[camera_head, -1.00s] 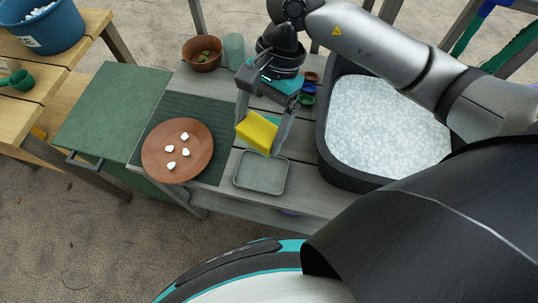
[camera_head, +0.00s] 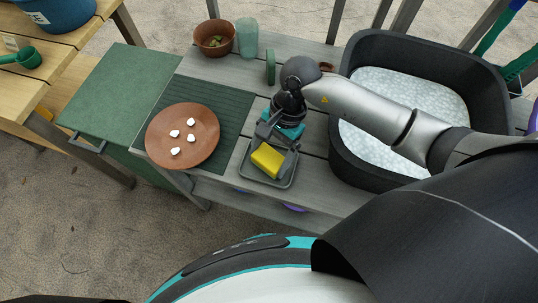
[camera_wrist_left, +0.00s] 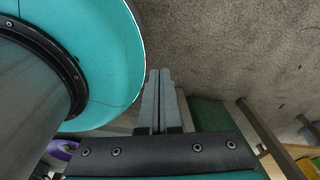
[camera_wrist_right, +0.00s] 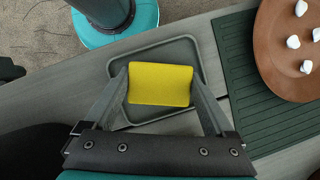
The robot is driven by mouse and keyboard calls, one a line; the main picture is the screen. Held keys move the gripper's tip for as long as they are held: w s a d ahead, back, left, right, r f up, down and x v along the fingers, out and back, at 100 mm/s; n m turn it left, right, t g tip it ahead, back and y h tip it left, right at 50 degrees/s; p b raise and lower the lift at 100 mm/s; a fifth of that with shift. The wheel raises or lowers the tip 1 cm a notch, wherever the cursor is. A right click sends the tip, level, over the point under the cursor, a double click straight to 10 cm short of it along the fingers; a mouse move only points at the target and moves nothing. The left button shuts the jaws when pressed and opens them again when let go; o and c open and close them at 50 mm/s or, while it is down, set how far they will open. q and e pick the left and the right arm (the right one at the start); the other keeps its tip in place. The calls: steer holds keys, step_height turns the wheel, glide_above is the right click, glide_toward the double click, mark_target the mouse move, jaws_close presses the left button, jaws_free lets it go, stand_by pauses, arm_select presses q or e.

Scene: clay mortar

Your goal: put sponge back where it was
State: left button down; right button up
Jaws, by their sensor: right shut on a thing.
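The yellow sponge (camera_head: 267,160) is between the fingers of my right gripper (camera_head: 272,152), which is shut on it. The sponge is at the grey tray (camera_head: 286,183), within its outline; I cannot tell whether it touches the tray floor. In the right wrist view the sponge (camera_wrist_right: 160,84) spans between the fingertips of my right gripper (camera_wrist_right: 160,88), with the tray (camera_wrist_right: 180,48) behind it. My left gripper (camera_wrist_left: 159,76) shows only in the left wrist view, its two fingers together with nothing between them.
A terracotta plate (camera_head: 205,158) with several white pieces lies left of the tray on a green ribbed mat (camera_head: 233,112). A dark basin (camera_head: 350,165) of white granules stands to the right. A brown pot (camera_head: 214,50) and a green cup (camera_head: 247,40) stand behind.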

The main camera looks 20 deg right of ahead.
arm_select(q)
steer(key=shift+w+a+f, duration=0.1)
steer(key=shift+w+a, duration=0.1)
steer(key=shift+w, duration=0.45)
arm_select(e)
steer(key=shift+f, duration=0.15)
arm_select(q)
steer(key=shift+f, duration=0.1)
arm_select(e)
steer(key=shift+f, duration=0.1)
steer(key=o, duration=1)
arm_select(q)
steer(key=shift+d+r, duration=0.15)
steer(key=shift+r, duration=0.05)
arm_select(e)
steer(key=shift+w+d+r, duration=0.1)
steer(key=shift+r, duration=0.35)
arm_select(q)
steer(key=shift+s+d+r+p, duration=0.45)
steer(key=shift+s+d+p, duration=0.05)
steer(key=shift+s, duration=0.15)
steer(key=shift+s+d+r+p, duration=0.45)
steer(key=shift+s+p, duration=0.05)
steer(key=shift+s, duration=0.1)
arm_select(e)
steer(key=v, duration=1.1)
steer(key=shift+r, duration=0.3)
